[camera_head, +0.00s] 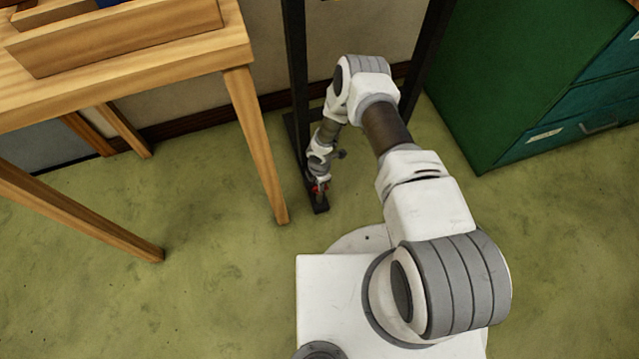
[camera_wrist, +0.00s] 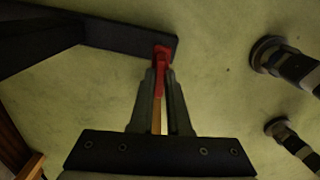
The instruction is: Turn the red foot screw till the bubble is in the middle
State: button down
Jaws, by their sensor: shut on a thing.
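The red foot screw (camera_wrist: 162,54) shows in the wrist view at the end of a dark foot bar (camera_wrist: 110,37). My gripper (camera_wrist: 160,80) is shut on the screw, one finger on each side of it. In the head view my gripper (camera_head: 319,184) is low near the floor, at the front end of the same dark foot (camera_head: 320,208), with a little red showing. The foot belongs to a dark upright frame (camera_head: 297,70). No level or bubble can be seen in either view. A tan strip shows between the fingers; I cannot tell what it is.
A wooden table (camera_head: 150,52) stands at the left, its leg (camera_head: 258,150) close beside my gripper. A green cabinet (camera_head: 500,80) stands at the right. The wall is behind the frame. The green floor (camera_head: 200,300) is open at the front left.

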dwell(0.3)
jog(key=c, duration=0.9)
grip_release()
notch_tip(320, 180, up, 17)
jog(key=p, duration=0.6)
jog(key=shift+r+p, duration=0.2)
jog(key=shift+p, duration=0.15)
